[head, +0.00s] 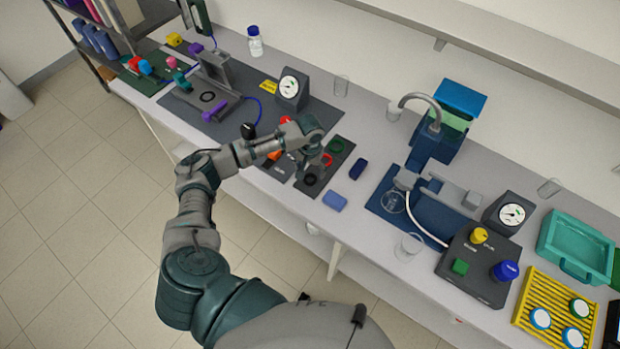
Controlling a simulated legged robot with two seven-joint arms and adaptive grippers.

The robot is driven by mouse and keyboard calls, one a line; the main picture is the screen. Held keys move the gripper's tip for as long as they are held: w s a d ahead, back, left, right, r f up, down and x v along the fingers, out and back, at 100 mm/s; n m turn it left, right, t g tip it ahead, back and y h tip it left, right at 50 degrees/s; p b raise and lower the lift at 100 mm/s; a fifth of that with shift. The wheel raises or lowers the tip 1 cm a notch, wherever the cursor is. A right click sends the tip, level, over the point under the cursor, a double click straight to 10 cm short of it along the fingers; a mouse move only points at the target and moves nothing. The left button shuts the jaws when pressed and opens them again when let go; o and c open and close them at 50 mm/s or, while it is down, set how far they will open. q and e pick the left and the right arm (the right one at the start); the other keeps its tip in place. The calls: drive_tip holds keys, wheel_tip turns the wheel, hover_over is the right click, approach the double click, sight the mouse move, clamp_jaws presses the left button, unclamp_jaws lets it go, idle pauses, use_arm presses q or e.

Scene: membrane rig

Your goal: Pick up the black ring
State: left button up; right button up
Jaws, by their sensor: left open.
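A black ring (310,180) lies at the near end of a dark mat (337,170) in the middle of the bench. A red ring (327,159) and a green ring (336,145) lie farther back on the same mat. My left gripper (311,168) is open and points down just above the black ring, partly covering it. Whether its fingers touch the ring is too small to tell. Another black ring (208,97) sits on the grey fixture (215,75) at the left. My right gripper is not in view.
A dark blue block (358,169) and a light blue block (334,201) lie right of and in front of the mat. A blue rig with a tap (436,130) stands to the right.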

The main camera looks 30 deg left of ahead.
sight(310, 180)
use_arm(q)
wheel_tip(310, 180, down, 4)
drive_tip(key=shift+s+r, duration=0.1)
drive_tip(key=shift+r, duration=0.1)
drive_tip(key=shift+f, duration=0.1)
drive_tip(key=c, duration=0.9)
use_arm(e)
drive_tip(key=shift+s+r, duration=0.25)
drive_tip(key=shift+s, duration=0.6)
use_arm(q)
drive_tip(key=shift+r, duration=0.65)
wheel_tip(310, 180, up, 2)
drive_tip(key=shift+r, duration=0.1)
drive_tip(key=s+d, duration=0.2)
drive_tip(key=s, duration=0.2)
drive_tip(key=s+d+r, duration=0.1)
drive_tip(key=s+d, duration=0.2)
drive_tip(key=s, duration=0.2)
drive_tip(key=s+d+b, duration=0.1)
drive_tip(key=s+d, duration=0.1)
drive_tip(key=s, duration=0.3)
drive_tip(key=shift+d+r, duration=0.3)
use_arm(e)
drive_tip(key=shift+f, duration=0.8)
use_arm(q)
drive_tip(key=shift+w, duration=0.1)
